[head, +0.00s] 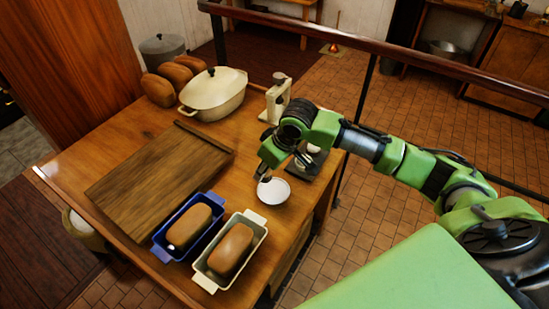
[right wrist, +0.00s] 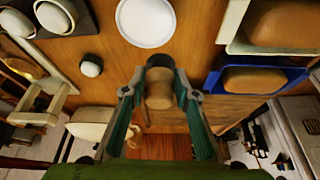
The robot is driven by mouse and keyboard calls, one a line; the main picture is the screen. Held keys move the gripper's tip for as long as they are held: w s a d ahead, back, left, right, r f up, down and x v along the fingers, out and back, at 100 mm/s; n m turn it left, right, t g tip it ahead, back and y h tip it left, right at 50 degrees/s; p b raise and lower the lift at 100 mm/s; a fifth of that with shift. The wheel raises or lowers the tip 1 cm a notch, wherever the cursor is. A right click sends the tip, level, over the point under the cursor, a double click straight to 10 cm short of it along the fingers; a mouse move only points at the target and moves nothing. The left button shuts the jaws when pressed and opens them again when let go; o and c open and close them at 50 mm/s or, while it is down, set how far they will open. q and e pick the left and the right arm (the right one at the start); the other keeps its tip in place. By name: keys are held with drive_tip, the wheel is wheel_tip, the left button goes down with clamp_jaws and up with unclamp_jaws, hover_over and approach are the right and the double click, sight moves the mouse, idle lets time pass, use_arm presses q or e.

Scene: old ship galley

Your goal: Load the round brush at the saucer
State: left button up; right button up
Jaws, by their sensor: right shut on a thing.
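The round brush (right wrist: 160,92) is held between the two fingers of my right gripper (right wrist: 160,100) in the right wrist view. It has a pale wooden body and a dark round end. The white saucer (head: 276,192) lies on the table near its right edge. It also shows in the right wrist view (right wrist: 146,22), beyond the brush's dark end. In the head view my right gripper (head: 264,174) is just above and behind the saucer, and the brush is mostly hidden there. Whether the brush touches the saucer cannot be told. My left gripper is not in view.
A blue pan (head: 160,246) and a cream pan (head: 206,275), each with a loaf, stand in front of the saucer. A cutting board (head: 150,180) lies to the left. A lidded cream pot (head: 214,95), a scale (head: 277,100) and loaves (head: 159,90) stand behind.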

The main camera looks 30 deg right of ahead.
sight(270, 190)
drive_tip(key=shift+n, duration=0.5)
drive_tip(key=d+f, duration=0.3)
drive_tip(key=f, duration=0.1)
drive_tip(key=shift+w, duration=0.3)
use_arm(q)
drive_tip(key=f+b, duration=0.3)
drive_tip(key=b, duration=0.1)
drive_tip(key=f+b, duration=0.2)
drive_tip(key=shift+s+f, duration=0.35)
use_arm(e)
wheel_tip(270, 190, down, 4)
drive_tip(key=shift+f, duration=0.25)
use_arm(q)
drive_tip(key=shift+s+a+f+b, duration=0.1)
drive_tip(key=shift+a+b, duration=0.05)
drive_tip(key=shift+b, duration=0.2)
use_arm(e)
drive_tip(key=shift+f, duration=0.45)
use_arm(q)
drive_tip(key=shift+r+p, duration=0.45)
drive_tip(key=shift+p, duration=0.05)
use_arm(e)
drive_tip(key=shift+s+f, duration=0.15)
idle(1.0)
